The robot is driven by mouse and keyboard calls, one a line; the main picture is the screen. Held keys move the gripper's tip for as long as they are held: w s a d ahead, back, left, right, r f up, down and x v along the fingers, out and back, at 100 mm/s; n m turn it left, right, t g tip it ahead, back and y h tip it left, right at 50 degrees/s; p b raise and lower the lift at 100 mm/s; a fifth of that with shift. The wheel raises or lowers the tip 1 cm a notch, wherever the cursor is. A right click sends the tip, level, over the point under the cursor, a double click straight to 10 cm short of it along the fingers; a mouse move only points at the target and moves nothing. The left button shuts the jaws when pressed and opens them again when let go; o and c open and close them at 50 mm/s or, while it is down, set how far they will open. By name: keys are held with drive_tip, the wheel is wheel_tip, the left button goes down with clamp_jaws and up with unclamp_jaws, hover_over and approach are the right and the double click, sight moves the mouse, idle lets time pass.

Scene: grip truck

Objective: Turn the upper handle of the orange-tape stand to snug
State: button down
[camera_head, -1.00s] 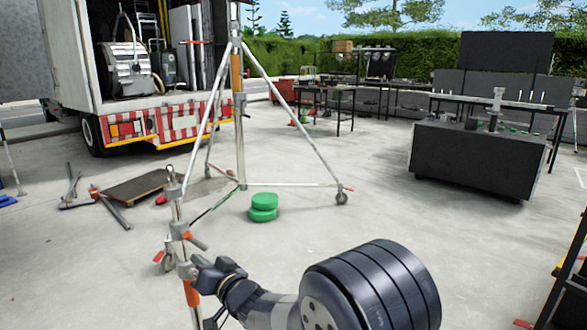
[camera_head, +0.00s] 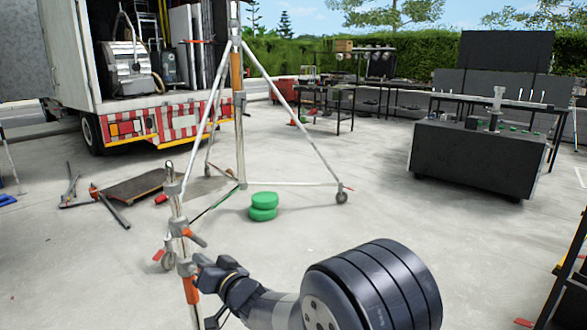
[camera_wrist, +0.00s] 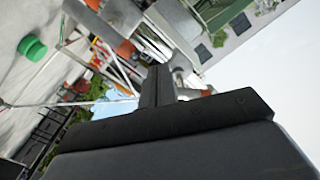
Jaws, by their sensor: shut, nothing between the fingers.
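A slim metal stand (camera_head: 176,212) rises in the near left of the head view, with a band of orange tape (camera_head: 190,291) low on its visible column. An orange-ended handle (camera_head: 195,238) sticks out to the right from its upper collar. My gripper (camera_head: 198,264) is beside the column, just below that handle and near a lower collar; I cannot tell whether it touches. In the wrist view the gripper's fingers (camera_wrist: 160,84) are together, with blurred metal stand parts (camera_wrist: 122,17) just beyond them. The fingertips' far side is hidden.
A larger tripod stand (camera_head: 240,120) with an orange band on its column stands behind, its legs spread wide. Green round weights (camera_head: 263,207) lie by it. A truck (camera_head: 150,75) is at back left, a dark cart (camera_head: 475,158) at right. Open concrete lies between.

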drive_tip(key=v, duration=0.6)
drive_tip(key=shift+b, duration=0.45)
drive_tip(key=w+a+n+p, duration=0.3)
drive_tip(key=a+n+p, duration=0.2)
drive_tip(key=n, duration=0.1)
drive_tip(key=shift+a, duration=0.25)
idle(0.7)
drive_tip(key=shift+w+d+r, duration=0.15)
drive_tip(key=shift+r, duration=0.4)
idle(0.9)
drive_tip(key=shift+w+d+f+b, duration=0.25)
drive_tip(key=shift+w+d+b, duration=0.35)
drive_tip(key=shift+b, duration=0.35)
